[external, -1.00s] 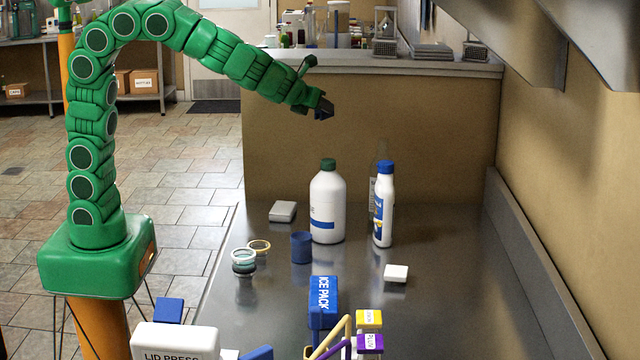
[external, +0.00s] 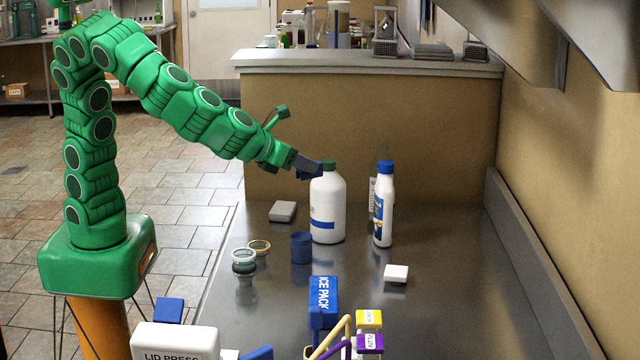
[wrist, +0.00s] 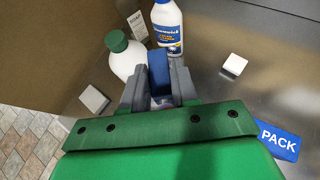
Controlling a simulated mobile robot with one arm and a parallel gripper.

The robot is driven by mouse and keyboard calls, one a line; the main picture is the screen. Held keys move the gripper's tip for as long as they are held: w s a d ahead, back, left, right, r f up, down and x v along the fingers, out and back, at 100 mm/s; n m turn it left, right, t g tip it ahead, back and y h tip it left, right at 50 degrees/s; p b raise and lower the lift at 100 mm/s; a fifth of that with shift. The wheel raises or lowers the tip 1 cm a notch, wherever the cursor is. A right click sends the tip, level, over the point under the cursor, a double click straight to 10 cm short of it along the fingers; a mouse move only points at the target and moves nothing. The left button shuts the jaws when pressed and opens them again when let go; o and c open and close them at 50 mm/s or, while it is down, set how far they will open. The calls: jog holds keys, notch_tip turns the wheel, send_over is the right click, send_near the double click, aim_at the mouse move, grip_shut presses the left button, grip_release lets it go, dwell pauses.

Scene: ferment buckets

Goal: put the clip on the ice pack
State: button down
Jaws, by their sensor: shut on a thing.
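The ice pack (external: 323,292) is a blue block with white lettering near the front middle of the steel counter. My gripper (external: 310,169) is shut on a small dark blue piece, which I take to be the clip (wrist: 158,72). In the wrist view it sits between the two grey fingers, which hide part of it. In the external view my gripper is high, beside the green-capped bottle's top, well above and behind the ice pack.
A large white bottle with a green cap (external: 327,210) and a slimmer blue-capped bottle (external: 384,212) stand at the back. A blue cup (external: 301,248), glass jar (external: 243,262) and white block (external: 396,274) stand nearer. Yellow and purple labelled tools (external: 369,342) crowd the ice pack's right.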

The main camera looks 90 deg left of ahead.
jog(key=s+d+f+m+t+h, duration=0.15)
jog(key=s+d, duration=0.25)
jog(key=d, duration=0.4)
jog(key=s+d+f+m+h, duration=0.1)
jog(key=s+d+f, duration=0.1)
jog(key=s+d, duration=0.4)
send_over(315, 294)
jog(key=f, duration=0.9)
jog(key=shift+s+a, duration=0.15)
jog(key=shift+s, duration=0.25)
jog(key=shift+w+d+f, duration=0.2)
jog(key=shift+w+f, duration=0.25)
jog(key=shift+f, duration=1.65)
jog(key=shift+f, duration=0.1)
jog(key=c, duration=0.9)
grip_release()
jog(key=shift+o, duration=0.2)
